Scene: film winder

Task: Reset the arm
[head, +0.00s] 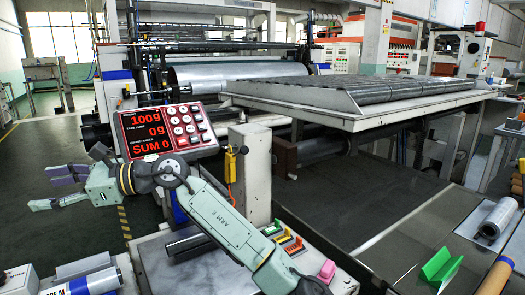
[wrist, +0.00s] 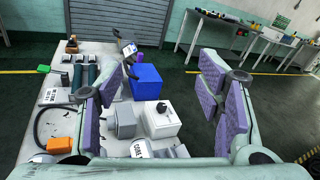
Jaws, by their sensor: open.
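My gripper (head: 52,188) is at the left in the head view, pointing left, with its fingers spread apart and nothing between them. My arm (head: 225,220) reaches up and left from the lower middle. In the wrist view my gripper (wrist: 165,105) shows its purple finger pads wide apart. Through the gap I see a white table with a blue box (wrist: 146,82) and a white box (wrist: 160,121). These lie beyond the fingers and nothing is held.
A display panel (head: 158,131) reading "100g" stands close behind my arm. A film roll (head: 240,73) and a long roller table (head: 360,95) stand behind. A green block (head: 440,265) and pink block (head: 327,270) lie at front.

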